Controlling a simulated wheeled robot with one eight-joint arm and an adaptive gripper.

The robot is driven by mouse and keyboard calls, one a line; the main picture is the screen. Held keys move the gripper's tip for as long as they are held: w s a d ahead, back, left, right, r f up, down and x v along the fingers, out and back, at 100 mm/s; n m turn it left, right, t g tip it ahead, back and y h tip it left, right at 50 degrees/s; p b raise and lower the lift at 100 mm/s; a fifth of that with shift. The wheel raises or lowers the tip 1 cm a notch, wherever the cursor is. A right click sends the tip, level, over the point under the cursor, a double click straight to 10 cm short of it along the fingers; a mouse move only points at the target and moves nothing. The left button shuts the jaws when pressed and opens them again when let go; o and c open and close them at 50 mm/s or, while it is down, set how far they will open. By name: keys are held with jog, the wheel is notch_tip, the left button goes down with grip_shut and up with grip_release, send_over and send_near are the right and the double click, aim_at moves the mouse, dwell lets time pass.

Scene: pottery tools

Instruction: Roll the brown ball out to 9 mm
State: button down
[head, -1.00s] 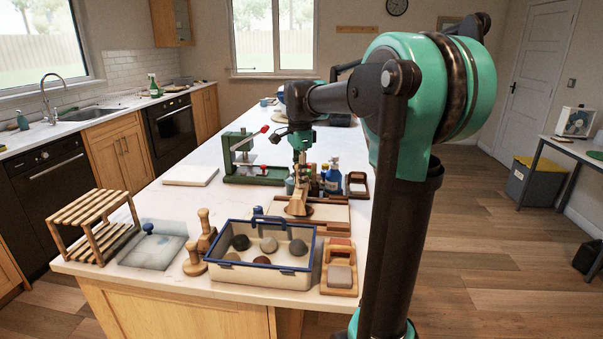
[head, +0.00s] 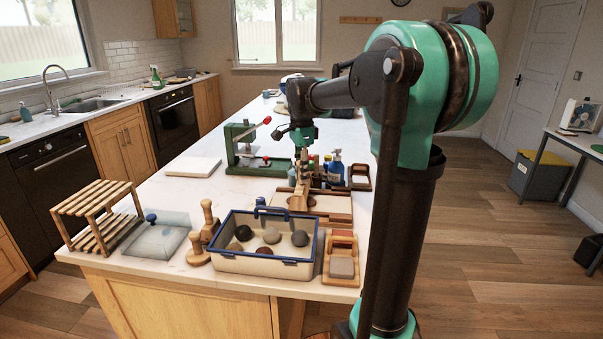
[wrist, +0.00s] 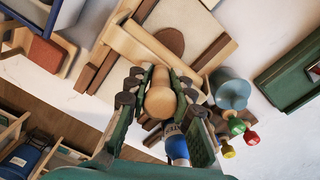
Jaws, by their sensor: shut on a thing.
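My gripper (wrist: 164,82) is shut on the upright wooden handle of a roller (wrist: 138,42). In the head view my gripper (head: 303,160) stands above the board, with the roller (head: 298,200) below it. The brown clay (wrist: 168,40) is a flattened, rounded patch on the pale board (wrist: 205,28), beside the roller's barrel. Part of the patch may be hidden under the roller. Dark brown strips lie along the board's sides. The clay's thickness cannot be read from these views.
A blue-rimmed tub (head: 262,265) with several balls stands in front of the board. Wooden stamps (head: 197,250) and a slatted rack (head: 98,212) are to its left. Bottles (head: 335,170) and a green press (head: 245,150) stand behind. The white counter left of the board has free room.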

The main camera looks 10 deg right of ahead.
jog(key=shift+f, duration=0.4)
jog(key=shift+a, duration=0.1)
jog(key=shift+w+a, duration=0.25)
jog(key=shift+a, duration=0.5)
jog(key=shift+f, duration=0.1)
